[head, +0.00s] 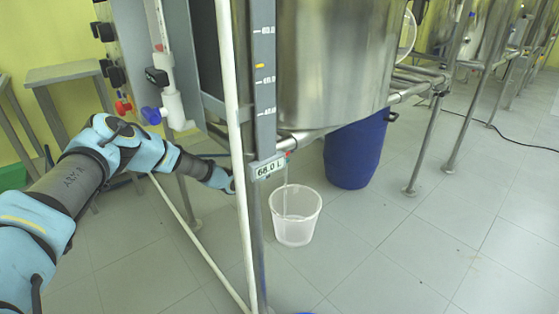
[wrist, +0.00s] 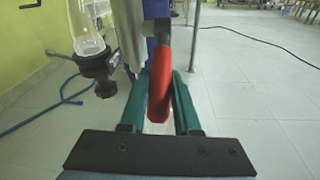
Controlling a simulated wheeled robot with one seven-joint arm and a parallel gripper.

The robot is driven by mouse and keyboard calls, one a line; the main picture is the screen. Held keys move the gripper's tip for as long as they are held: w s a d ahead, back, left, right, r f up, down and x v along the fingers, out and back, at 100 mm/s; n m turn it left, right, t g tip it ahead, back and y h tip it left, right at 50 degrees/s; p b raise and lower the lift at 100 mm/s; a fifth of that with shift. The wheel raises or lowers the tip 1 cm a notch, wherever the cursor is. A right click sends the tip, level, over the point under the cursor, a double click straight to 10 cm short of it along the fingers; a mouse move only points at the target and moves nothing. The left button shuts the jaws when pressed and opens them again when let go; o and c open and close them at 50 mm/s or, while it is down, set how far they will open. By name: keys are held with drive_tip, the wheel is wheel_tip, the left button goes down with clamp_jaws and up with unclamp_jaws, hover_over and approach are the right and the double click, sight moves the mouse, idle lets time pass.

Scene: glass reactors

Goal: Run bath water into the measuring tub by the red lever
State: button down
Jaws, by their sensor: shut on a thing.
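The measuring tub (head: 296,230) is a translucent white bucket on the floor beneath the steel bath (head: 335,70). A thin pale vertical line, looking like a stream of water, runs down into it. The red lever (wrist: 160,80) stands between the green fingers of my gripper (wrist: 160,95), which are shut on it. In the head view, my gripper is mostly hidden behind the post left of the tub. A display (head: 270,168) on the post reads 68.0 L. The water level in the tub is hard to tell.
A blue drum (head: 355,150) stands behind the tub under the bath. A white pole (head: 236,150) and a grey scale post (head: 264,100) stand in front. Red and blue valves (head: 152,116) hang at the left. Open tiled floor lies to the right.

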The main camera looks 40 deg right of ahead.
drive_tip(key=c, duration=0.6)
unclamp_jaws()
drive_tip(key=shift+a, duration=0.15)
drive_tip(key=a, duration=0.3)
drive_tip(key=a+r+p, duration=0.1)
drive_tip(key=a, duration=0.6)
drive_tip(key=shift+s+a+r, duration=0.15)
drive_tip(key=shift+s+a, duration=0.05)
drive_tip(key=shift+a, duration=0.05)
